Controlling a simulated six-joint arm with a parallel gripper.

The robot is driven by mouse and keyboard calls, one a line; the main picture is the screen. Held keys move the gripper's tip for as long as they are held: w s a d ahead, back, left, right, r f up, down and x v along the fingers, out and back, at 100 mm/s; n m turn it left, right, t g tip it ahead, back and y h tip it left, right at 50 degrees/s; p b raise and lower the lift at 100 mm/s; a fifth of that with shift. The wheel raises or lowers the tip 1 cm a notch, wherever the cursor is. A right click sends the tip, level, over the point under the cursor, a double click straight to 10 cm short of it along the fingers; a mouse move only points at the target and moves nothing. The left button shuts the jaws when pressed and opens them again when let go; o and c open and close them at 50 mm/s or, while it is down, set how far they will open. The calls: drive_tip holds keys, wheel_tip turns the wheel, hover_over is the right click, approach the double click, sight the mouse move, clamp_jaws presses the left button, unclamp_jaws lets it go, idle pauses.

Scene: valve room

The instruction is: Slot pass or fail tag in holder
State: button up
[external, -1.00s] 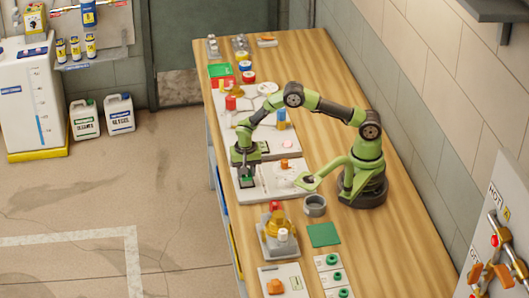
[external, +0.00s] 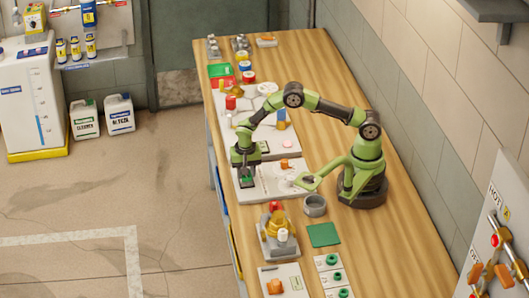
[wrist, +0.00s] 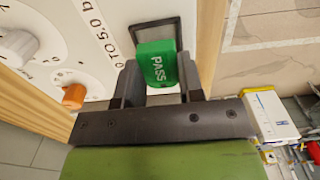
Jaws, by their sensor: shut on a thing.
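A green tag marked PASS (wrist: 160,66) is between the two dark fingers of my gripper (wrist: 158,84) in the wrist view. My gripper is shut on it. The tag's far end overlaps a black rectangular frame, the holder (wrist: 228,43), on the white panel. I cannot tell whether the tag is seated in the frame or just in front of it.
The white panel (wrist: 82,18) carries a grey knob (wrist: 18,46) and an orange knob (wrist: 74,96). A yellow valve assembly (external: 277,232) and a grey ring (external: 315,205) stand nearby on the wooden bench (external: 375,240). A green mat (external: 323,235) lies beside them.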

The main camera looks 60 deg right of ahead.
drive_tip(key=shift+f, duration=1.1)
idle(1.3)
drive_tip(key=o, duration=0.8)
drive_tip(key=shift+o, duration=0.9)
drive_tip(key=shift+r, duration=4.1)
drive_tip(key=shift+r, duration=0.1)
drive_tip(key=s+d+r+n+t+y, duration=0.15)
drive_tip(key=d+r, duration=0.25)
drive_tip(key=r, duration=0.4)
drive_tip(key=s+d+r+t, duration=0.1)
drive_tip(key=s+d+r, duration=0.2)
drive_tip(key=d+r, duration=0.35)
drive_tip(key=s+d+r+n+t, duration=0.1)
drive_tip(key=s+d+r+t, duration=0.1)
drive_tip(key=s, duration=0.5)
drive_tip(key=s+d+r+n+t, duration=0.2)
drive_tip(key=s+d+r, duration=0.2)
drive_tip(key=s, duration=0.4)
drive_tip(key=shift+t, duration=0.35)
